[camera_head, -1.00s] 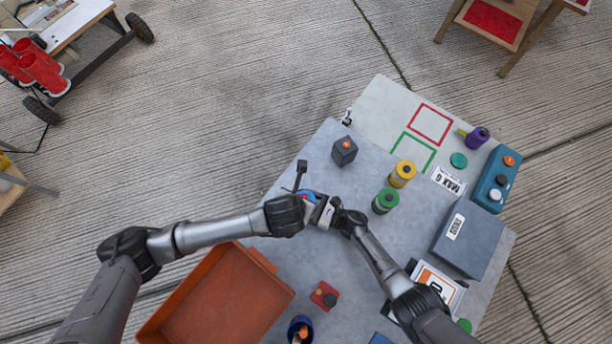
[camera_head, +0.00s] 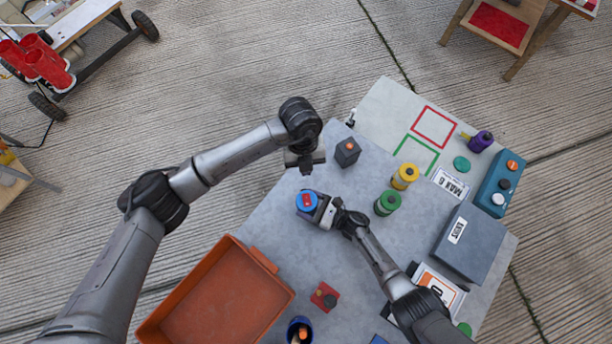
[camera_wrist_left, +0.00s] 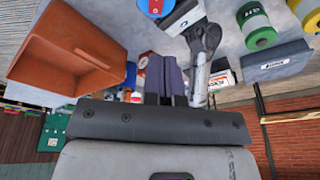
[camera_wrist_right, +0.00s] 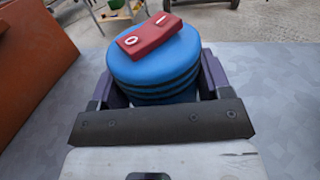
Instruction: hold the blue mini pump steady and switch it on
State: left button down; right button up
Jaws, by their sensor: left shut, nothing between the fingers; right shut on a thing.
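The blue mini pump (camera_head: 301,207) stands near the left edge of the grey table. It has ribbed sides and a red rocker switch on top, marked 0 and I. My right gripper (camera_head: 318,207) is shut around it from the right. In the right wrist view the pump (camera_wrist_right: 155,75) sits between the two fingers, its switch (camera_wrist_right: 148,36) in plain sight. I cannot tell which end of the switch is pressed. My left gripper (camera_head: 305,168) is shut and empty, above and apart from the pump. The left wrist view shows the pump (camera_wrist_left: 150,6) beyond its closed fingers (camera_wrist_left: 163,62).
Yellow (camera_head: 404,176) and green (camera_head: 387,202) cylinders stand right of the pump. An orange tray (camera_head: 222,300) lies at the lower left. A grey box (camera_head: 470,242) is at the right.

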aim_at(306, 195)
pick_arm(q)
jog(key=shift+s+a+n, duration=0.1)
jog(key=shift+a+n, duration=0.05)
jog(key=shift+n, duration=0.25)
pick_arm(e)
jog(key=shift+s+d+f, duration=0.1)
jog(key=shift+s+f, duration=0.05)
jog(key=shift+f, duration=0.15)
pick_arm(q)
jog(key=shift+f, duration=0.1)
jog(key=x, duration=1.2)
jog(key=shift+w+a+f, duration=0.1)
jog(key=shift+w+a, duration=0.05)
jog(key=shift+w, duration=0.15)
jog(key=shift+w+f, duration=0.15)
jog(key=shift+f, duration=0.7)
jog(key=shift+w+a+f, duration=0.1)
jog(key=shift+f, duration=0.25)
jog(key=shift+r, duration=0.2)
